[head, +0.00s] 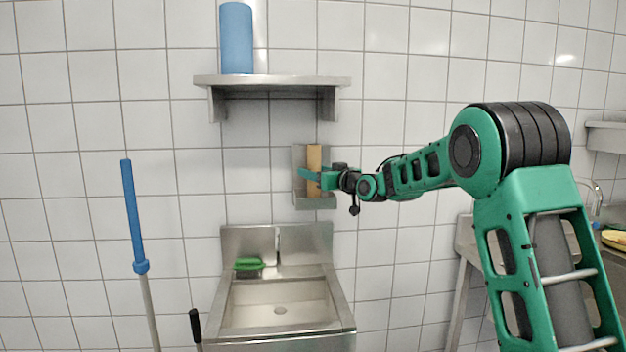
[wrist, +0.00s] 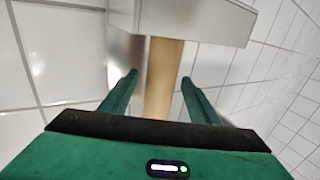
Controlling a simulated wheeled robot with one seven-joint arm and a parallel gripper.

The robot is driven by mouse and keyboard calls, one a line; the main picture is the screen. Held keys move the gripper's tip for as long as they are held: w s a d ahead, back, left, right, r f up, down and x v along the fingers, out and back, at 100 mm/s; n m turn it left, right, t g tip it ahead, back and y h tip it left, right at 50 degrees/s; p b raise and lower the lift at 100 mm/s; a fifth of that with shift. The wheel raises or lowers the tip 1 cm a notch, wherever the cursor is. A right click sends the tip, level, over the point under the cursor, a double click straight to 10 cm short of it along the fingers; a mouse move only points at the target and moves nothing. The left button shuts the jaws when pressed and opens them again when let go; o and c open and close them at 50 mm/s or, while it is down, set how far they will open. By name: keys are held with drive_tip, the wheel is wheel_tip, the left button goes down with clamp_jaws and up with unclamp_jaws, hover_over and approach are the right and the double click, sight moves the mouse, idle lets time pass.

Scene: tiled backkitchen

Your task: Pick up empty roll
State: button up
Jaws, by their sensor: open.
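The empty roll (head: 314,162) is a tan cardboard tube standing upright in a metal wall holder (head: 316,203) under the shelf. My gripper (head: 308,180) is at the roll, reaching in from the right. In the wrist view, the roll (wrist: 163,75) lies between the two green fingers of my gripper (wrist: 158,80). The fingers are open, with a gap on each side of the roll. The roll's far end is hidden behind a metal plate of the holder (wrist: 200,18).
A metal shelf (head: 272,81) with a blue roll (head: 236,38) on it is above the holder. A steel sink (head: 280,305) with a green brush (head: 248,264) is below. A blue-handled pole (head: 134,215) stands at the left. A counter (head: 470,240) is at the right.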

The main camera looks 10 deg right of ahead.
drive_tip(key=shift+w+a, duration=0.2)
drive_tip(key=shift+w, duration=0.15)
drive_tip(key=c, duration=1.1)
drive_tip(key=shift+c, duration=0.2)
